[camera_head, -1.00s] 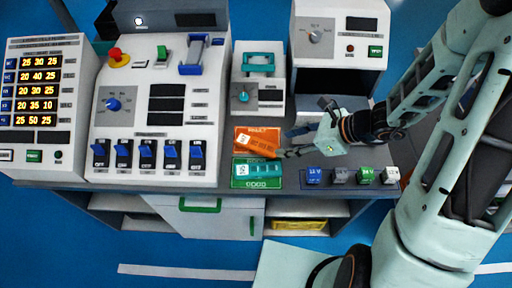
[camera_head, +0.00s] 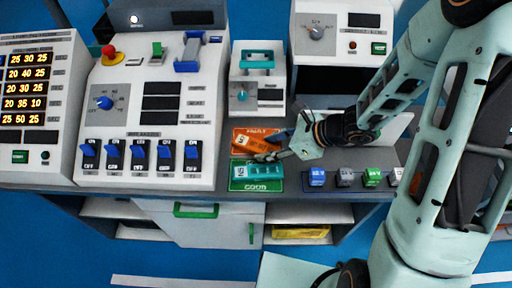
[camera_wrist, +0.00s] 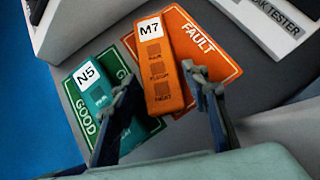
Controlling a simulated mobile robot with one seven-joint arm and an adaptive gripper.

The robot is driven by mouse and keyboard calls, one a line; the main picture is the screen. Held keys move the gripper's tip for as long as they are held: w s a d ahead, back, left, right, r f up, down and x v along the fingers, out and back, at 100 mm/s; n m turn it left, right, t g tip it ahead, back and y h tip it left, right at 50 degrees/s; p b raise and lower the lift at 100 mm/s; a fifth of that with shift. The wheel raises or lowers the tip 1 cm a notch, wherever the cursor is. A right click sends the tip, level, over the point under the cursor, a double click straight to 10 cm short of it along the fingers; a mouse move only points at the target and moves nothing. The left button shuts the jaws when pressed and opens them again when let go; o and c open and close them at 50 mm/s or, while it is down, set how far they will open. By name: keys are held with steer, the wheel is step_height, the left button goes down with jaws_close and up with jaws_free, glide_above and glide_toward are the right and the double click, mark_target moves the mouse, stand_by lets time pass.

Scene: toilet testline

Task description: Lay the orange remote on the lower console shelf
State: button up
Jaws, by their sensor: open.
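The orange remote (camera_wrist: 158,65), labelled M7, lies on the orange FAULT mat (camera_wrist: 205,45) on the console top. It also shows in the head view (camera_head: 255,143), partly hidden by my gripper. My gripper (camera_wrist: 165,95) is open, with its two fingers on either side of the orange remote's near end; whether they touch it I cannot tell. In the head view my gripper (camera_head: 268,157) reaches in from the right. The lower console shelf (camera_head: 298,212) shows below the console top, with a yellow item (camera_head: 300,232) in its right part.
A teal remote (camera_head: 262,171), labelled N5, lies on the green GOOD mat (camera_head: 238,184) close beside the orange one. Several small coloured blocks (camera_head: 344,178) stand to the right. The large control panel (camera_head: 150,110) is at the left, and a teal-handled box (camera_head: 258,85) stands behind.

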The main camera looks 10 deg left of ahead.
steer(key=shift+c, duration=0.6)
steer(key=c, duration=1)
steer(key=shift+r, duration=0.1)
